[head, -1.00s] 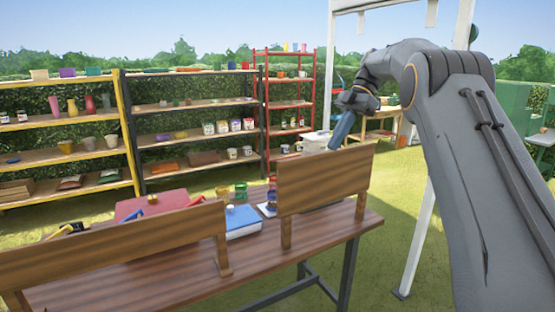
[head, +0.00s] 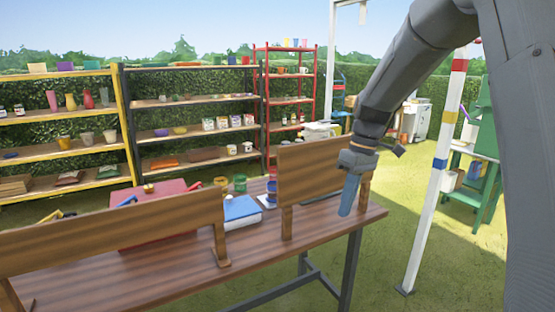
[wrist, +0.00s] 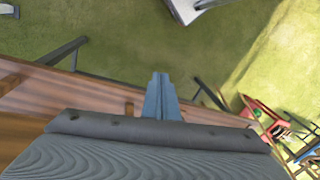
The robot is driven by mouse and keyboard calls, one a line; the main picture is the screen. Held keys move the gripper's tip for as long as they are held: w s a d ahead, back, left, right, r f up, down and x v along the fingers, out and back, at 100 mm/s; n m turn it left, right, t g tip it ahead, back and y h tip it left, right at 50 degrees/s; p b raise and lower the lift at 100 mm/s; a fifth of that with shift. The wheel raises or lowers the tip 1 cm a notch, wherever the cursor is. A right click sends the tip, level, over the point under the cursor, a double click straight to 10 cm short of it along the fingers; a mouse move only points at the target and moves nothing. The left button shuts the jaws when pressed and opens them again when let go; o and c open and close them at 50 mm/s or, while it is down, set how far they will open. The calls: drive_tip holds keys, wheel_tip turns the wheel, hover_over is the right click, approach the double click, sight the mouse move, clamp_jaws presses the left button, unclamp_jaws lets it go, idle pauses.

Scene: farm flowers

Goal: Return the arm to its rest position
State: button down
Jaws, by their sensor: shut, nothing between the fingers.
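My gripper (head: 347,196) hangs from my bent arm at the right end of the wooden table (head: 290,262) in the head view. Its blue fingers point down and show in front of the right wooden backboard (head: 320,174). In the wrist view my gripper (wrist: 160,90) has its fingers pressed together with nothing between them. Below it are the table's edge and grass. The gap between the fingers and the table cannot be judged exactly.
A red box (head: 150,205), a blue box (head: 240,213) and small jars stand on the table. A left backboard (head: 130,238) runs along the front edge. A white post (head: 436,180) stands to the right. Shelves (head: 195,135) line the back. Open grass (head: 400,205) lies between.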

drive_tip(key=s+f+m+t+h+b, duration=0.1)
drive_tip(key=s+f+m+b, duration=0.1)
drive_tip(key=s+f+m, duration=0.2)
drive_tip(key=s+d+f+m+h+b, duration=0.1)
drive_tip(key=s+f+m, duration=0.3)
drive_tip(key=s+f, duration=0.6)
drive_tip(key=s+b, duration=0.1)
drive_tip(key=s, duration=0.6)
drive_tip(key=shift+s+d+f+m+t, duration=0.2)
drive_tip(key=shift+s+d+m+t, duration=0.1)
drive_tip(key=shift+s+m+t, duration=0.1)
